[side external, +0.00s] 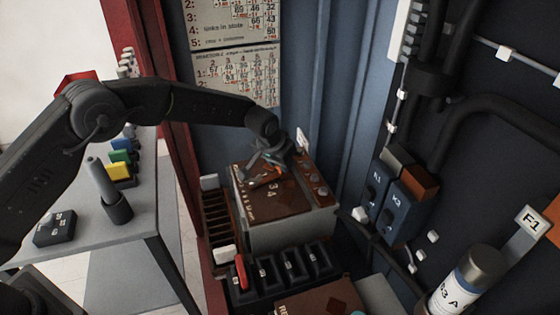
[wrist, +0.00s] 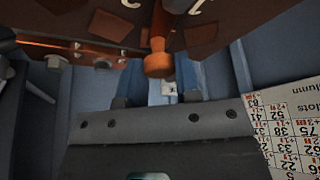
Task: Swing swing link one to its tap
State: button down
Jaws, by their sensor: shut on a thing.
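My gripper (side external: 274,160) is low over the brown top board (side external: 285,203) of a grey box. It is shut on what looks like a swing link (side external: 262,181), a short copper-brown bar on the board. The gripper hides part of it, and I cannot read which number it has. In the wrist view a copper knob (wrist: 158,60) hangs from the brown board (wrist: 225,12), just beyond the dark gripper body. Another copper bar with bolts (wrist: 88,58) is at the left. Round tap studs (side external: 315,178) line the board's right part. The contact at my fingertips is hidden.
Black numbered blocks (side external: 290,265) with a red lever (side external: 240,270) stand in front. Blue units (side external: 400,205) and thick black pipes (side external: 480,110) are close on the right. Number charts (side external: 235,75) hang behind. A grey table (side external: 70,225) with coloured blocks is at the left.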

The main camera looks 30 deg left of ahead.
aim_at(292, 184)
jog(key=shift+s+d, duration=0.1)
jog(key=shift+s+d+m+h, duration=0.25)
jog(key=shift+d+m, duration=0.05)
jog(key=shift+m, duration=0.3)
jog(key=shift+s+d+m+h, duration=0.2)
jog(key=shift+d+m+h, duration=0.1)
jog(key=shift+m, duration=0.3)
jog(key=shift+s+d+m+g+h, duration=0.25)
jog(key=shift+s+d+m, duration=0.2)
jog(key=shift+m, duration=0.4)
jog(key=shift+s+d+m+g+h, duration=0.25)
jog(key=shift+s+m, duration=0.25)
jog(key=shift+m, duration=0.35)
jog(key=c, duration=0.8)
grip_release()
jog(key=shift+c, duration=0.2)
jog(key=shift+r, duration=0.1)
jog(key=v, duration=1.3)
jog(key=shift+s+r, duration=0.15)
jog(key=shift+r, duration=0.15)
